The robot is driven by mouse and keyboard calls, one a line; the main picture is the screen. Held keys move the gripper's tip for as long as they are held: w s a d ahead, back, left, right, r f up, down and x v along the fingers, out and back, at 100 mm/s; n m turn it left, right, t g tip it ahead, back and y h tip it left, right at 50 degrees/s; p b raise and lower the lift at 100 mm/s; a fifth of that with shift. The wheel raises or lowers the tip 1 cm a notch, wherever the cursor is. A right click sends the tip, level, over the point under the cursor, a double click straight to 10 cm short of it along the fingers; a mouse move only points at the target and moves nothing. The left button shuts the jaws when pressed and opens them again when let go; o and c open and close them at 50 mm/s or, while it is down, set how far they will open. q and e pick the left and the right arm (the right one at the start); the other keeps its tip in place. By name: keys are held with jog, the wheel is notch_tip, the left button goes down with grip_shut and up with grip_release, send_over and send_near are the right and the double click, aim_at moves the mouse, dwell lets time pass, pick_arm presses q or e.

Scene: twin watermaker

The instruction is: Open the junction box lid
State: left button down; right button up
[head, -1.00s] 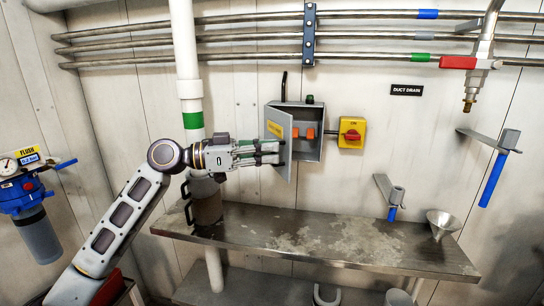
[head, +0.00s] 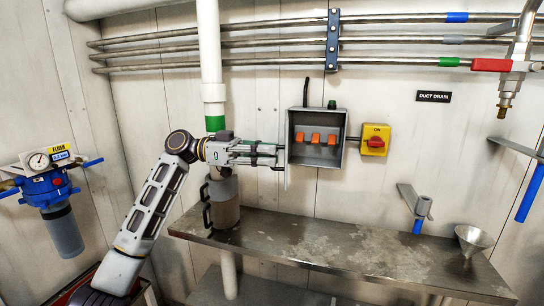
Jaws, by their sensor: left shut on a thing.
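The grey junction box (head: 317,159) is on the back wall, with several orange switches showing inside. Its lid (head: 286,170) is swung out to the left and shows nearly edge-on as a thin plate at the box's left side. My left gripper (head: 279,155) reaches in from the left and is shut on the lid. The gripper fingers cover part of the lid. My right gripper is not in view.
A yellow switch box with a red knob (head: 375,142) is right of the junction box. Below is a steel shelf (head: 330,250) with a dark-handled jug (head: 223,200) and a funnel (head: 473,238). A white vertical pipe (head: 210,60) stands behind my left wrist.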

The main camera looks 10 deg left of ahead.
pick_arm(q)
jog(key=shift+w+a+r, duration=0.1)
jog(key=shift+w+a, duration=0.1)
jog(key=shift+a, duration=0.35)
jog(key=shift+w+a+r, duration=0.1)
jog(key=shift+w+a, duration=0.1)
jog(key=shift+a, duration=0.4)
jog(key=shift+w+a+r, duration=0.1)
jog(key=shift+w+a, duration=0.1)
jog(key=shift+a, duration=0.35)
jog(key=c, duration=1.7)
grip_release()
jog(key=shift+w+d+f, duration=0.1)
jog(key=shift+d, duration=0.05)
jog(key=shift+c, duration=0.2)
jog(key=shift+o, duration=0.7)
jog(key=shift+w+d+f, duration=0.2)
jog(key=shift+w, duration=0.05)
jog(key=shift+s+a, duration=0.15)
jog(key=a, duration=1.1)
jog(key=shift+w+a, duration=0.3)
jog(key=shift+a, duration=0.1)
